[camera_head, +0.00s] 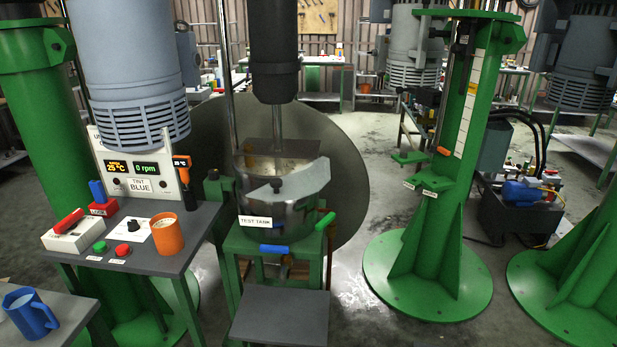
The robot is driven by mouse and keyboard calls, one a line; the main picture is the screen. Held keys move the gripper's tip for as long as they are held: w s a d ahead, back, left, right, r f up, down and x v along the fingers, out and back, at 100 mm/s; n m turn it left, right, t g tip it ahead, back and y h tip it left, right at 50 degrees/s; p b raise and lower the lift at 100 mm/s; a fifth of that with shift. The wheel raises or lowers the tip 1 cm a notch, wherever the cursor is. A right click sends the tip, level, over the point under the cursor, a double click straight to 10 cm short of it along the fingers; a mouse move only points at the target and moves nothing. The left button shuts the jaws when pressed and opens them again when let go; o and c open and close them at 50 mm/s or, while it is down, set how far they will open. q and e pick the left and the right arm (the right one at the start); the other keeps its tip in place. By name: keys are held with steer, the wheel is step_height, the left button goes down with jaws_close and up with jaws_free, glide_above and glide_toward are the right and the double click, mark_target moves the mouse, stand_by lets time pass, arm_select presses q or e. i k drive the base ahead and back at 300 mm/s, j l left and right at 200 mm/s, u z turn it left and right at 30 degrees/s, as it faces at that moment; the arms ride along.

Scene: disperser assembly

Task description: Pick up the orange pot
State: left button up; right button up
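The orange pot (167,234) stands upright on the grey control table at the left, near its right edge. Its top is open and something pale shows inside it. Neither of my grippers shows in the head view, so I cannot tell how they stand relative to the pot.
Beside the pot are a white dial box (136,229), green and red buttons, and a red-handled switch box (70,232). A display panel (140,170) stands behind. The steel test tank (270,222) is to the right. A blue jug (30,312) sits on a table at the lower left.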

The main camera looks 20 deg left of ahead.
mark_target(167, 233)
steer(key=u, duration=1.55)
